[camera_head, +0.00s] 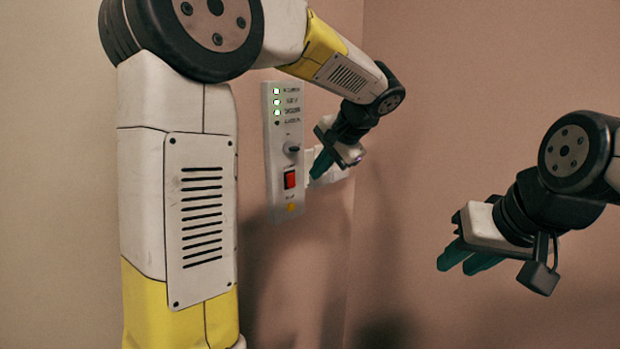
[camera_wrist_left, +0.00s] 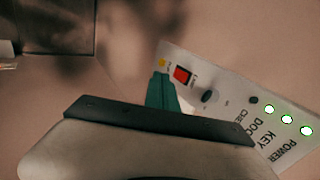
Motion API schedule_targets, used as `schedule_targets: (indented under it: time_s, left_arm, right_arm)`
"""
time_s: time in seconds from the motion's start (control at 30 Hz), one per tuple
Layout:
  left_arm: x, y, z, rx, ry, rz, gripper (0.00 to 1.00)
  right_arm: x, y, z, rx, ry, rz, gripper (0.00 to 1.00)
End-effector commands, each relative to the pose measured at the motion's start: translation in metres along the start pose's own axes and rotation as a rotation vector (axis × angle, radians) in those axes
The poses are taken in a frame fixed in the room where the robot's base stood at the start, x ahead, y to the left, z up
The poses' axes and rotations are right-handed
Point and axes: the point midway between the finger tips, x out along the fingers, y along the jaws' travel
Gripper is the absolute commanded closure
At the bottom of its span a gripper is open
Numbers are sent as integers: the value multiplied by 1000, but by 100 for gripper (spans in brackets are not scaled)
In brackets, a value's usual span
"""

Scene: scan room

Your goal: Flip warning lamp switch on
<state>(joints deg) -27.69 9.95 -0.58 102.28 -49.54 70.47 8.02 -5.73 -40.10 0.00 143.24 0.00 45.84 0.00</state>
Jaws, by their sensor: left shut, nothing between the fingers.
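A pale control panel (camera_head: 270,160) is mounted on the wall in the head view. Its red rocker switch (camera_head: 290,180) sits below a dark knob (camera_head: 291,148) and above a small yellow-orange spot (camera_head: 291,208). The switch also shows in the left wrist view (camera_wrist_left: 182,75); its label is too small to read. My left gripper (camera_head: 320,166) is shut and empty, just right of the switch in the head view. Its teal fingertips (camera_wrist_left: 160,84) are beside the switch in the wrist view; contact cannot be told. My right gripper (camera_head: 460,262) is open and empty, away from the panel.
Three green lights are lit at the panel's top, including the top light (camera_head: 277,91); a fourth light (camera_head: 277,123) below them is dark. A white wall box (camera_head: 338,174) is partly hidden behind my left gripper. The space around my right gripper looks clear.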

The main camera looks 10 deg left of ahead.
Motion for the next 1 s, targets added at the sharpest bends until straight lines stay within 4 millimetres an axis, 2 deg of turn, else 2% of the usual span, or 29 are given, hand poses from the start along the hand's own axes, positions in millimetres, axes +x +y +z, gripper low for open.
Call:
schedule_targets:
  time_s: [0.1, 0.2, 0.67, 0.77, 1.0]
  left_arm:
    - [0, -1, -20, 33, -8, -53, 100]
    - [0, -2, -27, 44, -12, -76, 100]
    - [5, -3, -28, 45, -13, -81, 100]
    - [16, -4, -27, 44, -16, -80, 100]
    - [65, -8, -26, 45, -17, -79, 100]
  right_arm:
    - [0, 0, 0, 0, 0, 0, 71]
    - [0, 0, 0, 0, 0, 0, 71]
    - [0, 0, 0, 0, 0, 0, 71]
    - [0, 0, 0, 0, 0, 0, 71]
    - [0, 0, 0, 0, 0, 0, 71]
